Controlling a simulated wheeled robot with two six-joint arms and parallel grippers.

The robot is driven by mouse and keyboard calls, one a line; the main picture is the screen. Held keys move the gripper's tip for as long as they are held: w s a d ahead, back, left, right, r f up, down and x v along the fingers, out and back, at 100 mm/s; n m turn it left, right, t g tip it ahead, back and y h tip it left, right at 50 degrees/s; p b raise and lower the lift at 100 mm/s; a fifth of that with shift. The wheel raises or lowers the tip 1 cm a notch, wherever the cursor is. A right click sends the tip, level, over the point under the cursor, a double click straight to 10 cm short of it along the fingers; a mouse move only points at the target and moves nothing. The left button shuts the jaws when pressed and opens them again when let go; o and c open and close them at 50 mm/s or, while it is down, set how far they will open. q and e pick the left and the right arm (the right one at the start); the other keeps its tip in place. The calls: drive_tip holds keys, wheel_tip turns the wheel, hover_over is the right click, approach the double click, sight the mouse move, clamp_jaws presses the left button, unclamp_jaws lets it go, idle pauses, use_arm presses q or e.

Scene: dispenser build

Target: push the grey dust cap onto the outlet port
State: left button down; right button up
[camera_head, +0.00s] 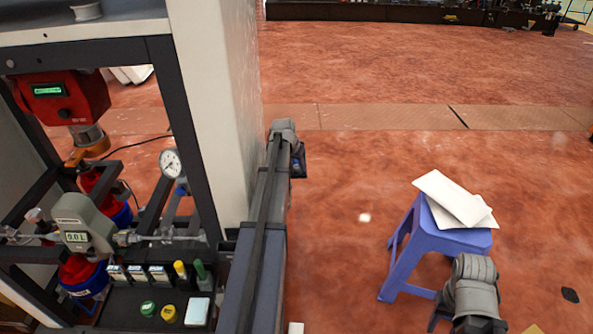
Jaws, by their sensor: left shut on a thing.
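My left arm runs up past the right side of the rack. My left gripper (298,164) is at its far end, small and dark, outside the rack and over the floor. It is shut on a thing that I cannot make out. I cannot pick out the grey dust cap anywhere. In the rack, a grey meter (76,232) reading 0.0 L sits on a horizontal metal pipe (165,237). I cannot tell which fitting is the outlet port. My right gripper (480,325) is at the bottom edge, mostly cut off, its jaws hidden.
A dark tray holds a green cap (148,308), a yellow cap (168,313) and small bottles. A gauge (171,163), a red unit (60,97) and black rack bars (185,125) crowd the left. A blue stool (440,237) with white sheets stands right.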

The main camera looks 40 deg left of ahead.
sight(297, 166)
use_arm(q)
drive_tip(key=shift+r, duration=0.1)
drive_tip(key=shift+r+p, duration=2.7)
drive_tip(key=shift+p, duration=0.1)
drive_tip(key=shift+s+d+r+n+p, duration=0.1)
drive_tip(key=shift+s+r+n+p, duration=0.3)
drive_tip(key=shift+r+n+p, duration=0.15)
drive_tip(key=shift+s+a+r+n+g+y+p, duration=0.3)
drive_tip(key=shift+s+r+n+g+y+p, duration=0.5)
drive_tip(key=shift+s+r+n+p, duration=1.45)
drive_tip(key=shift+s+a+r+n+g+y+p, duration=0.4)
drive_tip(key=shift+s+r+n+g+p, duration=0.6)
drive_tip(key=shift+n, duration=2.4)
drive_tip(key=shift+s+a+r+n+g+y+p, duration=0.25)
drive_tip(key=shift+s+r+n+g+y+p, duration=0.65)
drive_tip(key=shift+r+n+p, duration=1.55)
drive_tip(key=shift+s+f+n+h+b, duration=0.35)
drive_tip(key=shift+s+f+b, duration=0.1)
drive_tip(key=shift+f+b, duration=0.15)
drive_tip(key=shift+f+b, duration=2.05)
drive_tip(key=shift+f, duration=0.05)
